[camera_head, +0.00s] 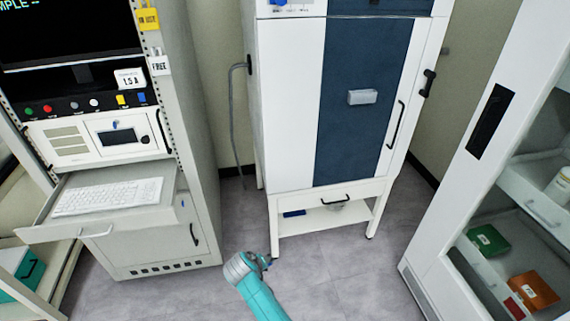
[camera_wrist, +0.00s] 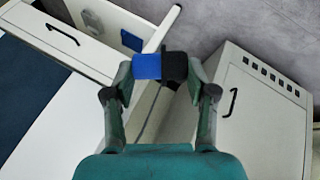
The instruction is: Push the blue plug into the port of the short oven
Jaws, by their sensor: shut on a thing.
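My gripper (camera_wrist: 160,72) is shut on a blue block, the blue plug (camera_wrist: 147,67). A black piece beside it (camera_wrist: 174,68) also sits between the fingers; I cannot tell whether it is part of the plug. In the head view my gripper (camera_head: 262,262) is low, in front of the oven's legs, and the plug is not clear there. The white oven (camera_head: 290,110) with a dark blue front stands on legs at the centre back. I cannot make out its port in either view.
A grey hose (camera_head: 235,130) hangs left of the oven. A blue item (camera_head: 293,213) lies on the oven's lower shelf. A rack cabinet (camera_head: 190,90) with a pulled-out keyboard tray (camera_head: 105,215) stands left. An open-shelved white cabinet (camera_head: 450,190) stands right. The floor between is clear.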

